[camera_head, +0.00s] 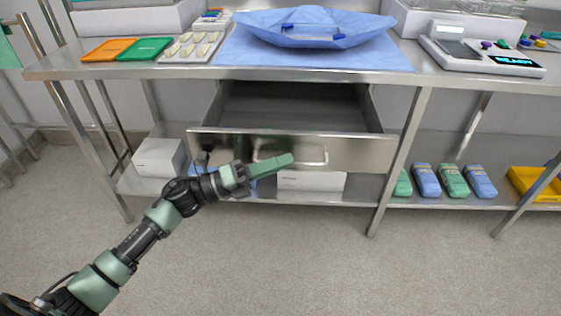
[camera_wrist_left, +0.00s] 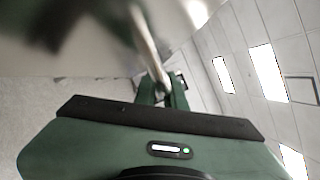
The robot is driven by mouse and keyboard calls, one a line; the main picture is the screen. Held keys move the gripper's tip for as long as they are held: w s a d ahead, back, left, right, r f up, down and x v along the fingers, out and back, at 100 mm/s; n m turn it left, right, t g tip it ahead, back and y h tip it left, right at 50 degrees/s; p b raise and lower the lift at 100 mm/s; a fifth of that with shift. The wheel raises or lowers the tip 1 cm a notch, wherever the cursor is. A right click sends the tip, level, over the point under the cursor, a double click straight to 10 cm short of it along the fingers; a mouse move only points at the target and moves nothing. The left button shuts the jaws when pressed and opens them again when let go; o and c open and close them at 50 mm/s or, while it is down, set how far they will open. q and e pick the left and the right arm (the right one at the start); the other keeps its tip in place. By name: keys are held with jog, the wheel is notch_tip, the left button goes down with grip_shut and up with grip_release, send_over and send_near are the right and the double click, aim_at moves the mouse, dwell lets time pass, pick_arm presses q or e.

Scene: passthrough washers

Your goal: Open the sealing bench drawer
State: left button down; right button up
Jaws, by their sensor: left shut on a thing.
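The sealing bench drawer (camera_head: 215,146) is pulled well out under the bench top. Its inside (camera_head: 300,105) looks empty in the head view. A metal bar handle (camera_head: 322,157) is on its front. My left gripper (camera_head: 290,160) is at the drawer front, at the left part of the handle. In the left wrist view a metal bar (camera_wrist_left: 148,42) runs to the fingers of my left gripper (camera_wrist_left: 165,92), which are shut on it. The exact finger contact is hidden in the head view. My right gripper is not in view.
White boxes (camera_head: 158,157) and several packs stand on the lower shelf. The floor in front is clear.

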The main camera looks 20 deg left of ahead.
pick_arm(q)
jog(key=c, duration=1.8)
grip_release()
jog(key=shift+o, duration=0.2)
jog(key=shift+a+f, duration=0.1)
